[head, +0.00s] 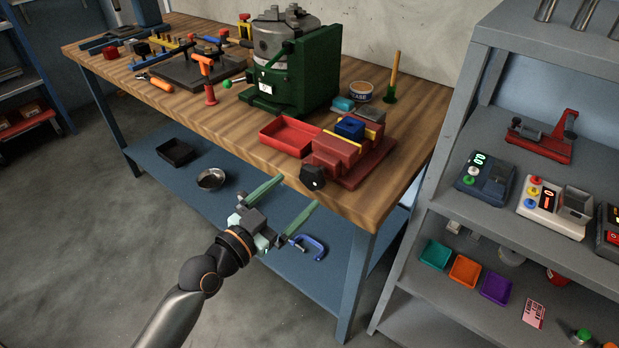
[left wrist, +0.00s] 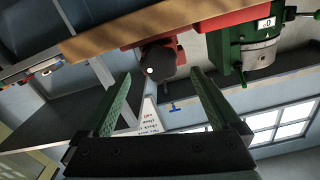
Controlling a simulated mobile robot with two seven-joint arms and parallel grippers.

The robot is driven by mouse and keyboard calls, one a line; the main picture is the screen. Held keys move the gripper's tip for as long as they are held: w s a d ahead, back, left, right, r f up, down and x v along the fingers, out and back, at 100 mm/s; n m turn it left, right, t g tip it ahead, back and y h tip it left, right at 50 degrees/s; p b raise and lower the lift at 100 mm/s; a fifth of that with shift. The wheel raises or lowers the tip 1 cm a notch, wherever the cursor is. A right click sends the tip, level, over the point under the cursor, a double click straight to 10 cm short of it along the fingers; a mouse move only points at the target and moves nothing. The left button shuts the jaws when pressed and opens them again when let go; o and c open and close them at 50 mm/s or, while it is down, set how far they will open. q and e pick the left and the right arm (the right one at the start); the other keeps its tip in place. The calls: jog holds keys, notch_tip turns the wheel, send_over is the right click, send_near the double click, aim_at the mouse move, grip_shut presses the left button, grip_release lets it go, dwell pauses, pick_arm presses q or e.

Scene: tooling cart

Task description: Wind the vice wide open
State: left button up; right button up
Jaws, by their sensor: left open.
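The red vice (head: 334,155) sits at the front right corner of the wooden bench. A blue block (head: 349,128) with yellow strips beside it sits at its jaws; I cannot tell how tightly it is held. The black handle knob (head: 312,177) faces the bench's front edge. It also shows in the left wrist view (left wrist: 158,62), with part of the red vice (left wrist: 136,38) behind it. My left gripper (head: 297,191) is open and empty in front of the knob. In the wrist view its green fingers (left wrist: 162,74) stand apart on either side of the knob, not visibly touching it. My right gripper is out of view.
A red tray (head: 270,135) lies left of the vice, with a green machine (head: 300,85) behind. A grey shelf unit (head: 490,225) stands close on the right. A blue clamp (head: 312,246) and a metal bowl (head: 211,179) rest on the lower shelf. Open floor lies left.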

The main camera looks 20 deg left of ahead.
aim_at(309, 181)
pick_arm(q)
jog(key=x, duration=0.4)
jog(key=shift+w, duration=0.1)
jog(key=shift+x, duration=0.9)
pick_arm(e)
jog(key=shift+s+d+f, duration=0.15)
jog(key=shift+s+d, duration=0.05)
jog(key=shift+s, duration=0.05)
pick_arm(q)
jog(key=c, duration=1.4)
jog(key=shift+n+p, duration=0.35)
jog(key=shift+n, duration=0.05)
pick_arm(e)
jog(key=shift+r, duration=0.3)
